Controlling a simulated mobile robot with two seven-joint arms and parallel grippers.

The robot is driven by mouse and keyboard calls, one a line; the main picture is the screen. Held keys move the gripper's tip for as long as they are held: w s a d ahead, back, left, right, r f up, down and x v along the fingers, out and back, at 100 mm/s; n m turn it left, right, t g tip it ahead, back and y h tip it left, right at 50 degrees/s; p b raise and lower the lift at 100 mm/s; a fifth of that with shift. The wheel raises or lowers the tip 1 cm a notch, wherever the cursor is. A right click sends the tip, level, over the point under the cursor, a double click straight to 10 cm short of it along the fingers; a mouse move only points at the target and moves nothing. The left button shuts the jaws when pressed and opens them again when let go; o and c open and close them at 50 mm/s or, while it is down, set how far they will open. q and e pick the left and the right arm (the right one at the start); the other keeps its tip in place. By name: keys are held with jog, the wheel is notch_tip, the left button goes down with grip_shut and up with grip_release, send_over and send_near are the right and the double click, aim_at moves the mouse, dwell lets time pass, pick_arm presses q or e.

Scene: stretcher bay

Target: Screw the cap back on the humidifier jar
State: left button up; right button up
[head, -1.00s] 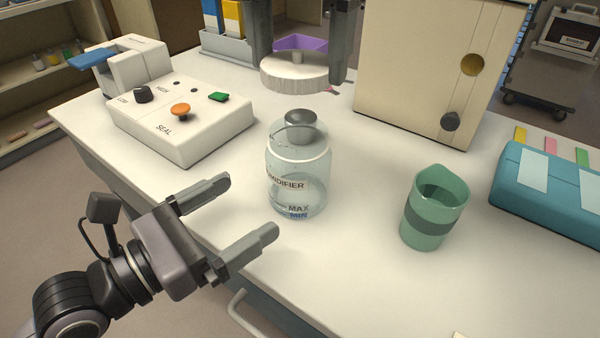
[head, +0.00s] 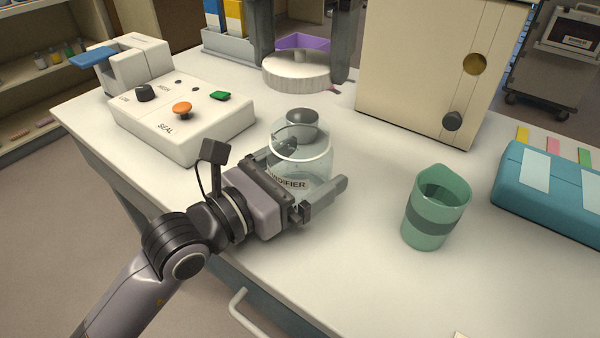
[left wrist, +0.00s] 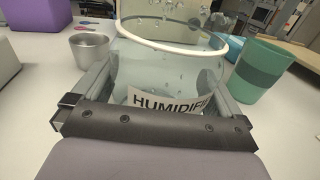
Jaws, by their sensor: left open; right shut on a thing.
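The clear humidifier jar (head: 312,165) stands upright and uncapped on the bench, with a white ring near its top. My left gripper (head: 322,194) is open, with its fingers on either side of the jar. In the left wrist view the jar (left wrist: 165,70) fills the space between the fingers, its label facing the palm; I cannot tell whether they touch it. The white ribbed cap (head: 290,80) is held level in the air, behind and above the jar, by my right gripper (head: 301,70), which is shut on it.
A grey metal cup (left wrist: 88,50) stands behind the jar. A green cup (head: 437,215) is to the right, with a teal case (head: 550,190) beyond. A sealer box (head: 185,125) is at left, a beige cabinet (head: 425,70) at the back.

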aim_at(300, 166)
pick_arm(q)
jog(key=shift+w+d, duration=0.15)
jog(key=shift+d, duration=0.05)
jog(key=c, duration=1.1)
jog(key=shift+c, duration=0.2)
pick_arm(e)
jog(key=shift+f, duration=2.5)
jog(key=shift+f, duration=0.9)
jog(key=shift+f, duration=0.5)
